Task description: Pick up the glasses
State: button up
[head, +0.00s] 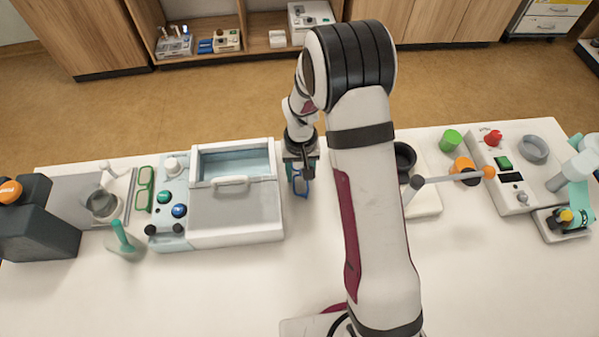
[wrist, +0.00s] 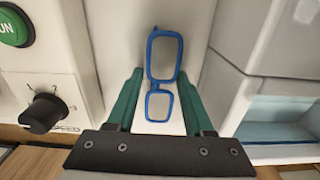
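Blue-framed glasses (wrist: 158,84) lie on the white table, one lens toward the far side and the other near my gripper in the wrist view. In the head view the blue glasses (head: 302,188) show just below my gripper (head: 299,165), partly hidden by it. In the wrist view my gripper (wrist: 160,74) is open, with its green fingers on either side of the glasses and a gap at each side. It holds nothing. A second pair, green-framed glasses (head: 145,188), lies left of the white box in the head view.
A white box with a lidded basin (head: 235,215) stands close left of my gripper in the head view. In the wrist view a panel with a black knob (wrist: 43,113) stands close on the left. A device with a red button (head: 493,138) stands far right.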

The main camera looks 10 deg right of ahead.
grip_shut()
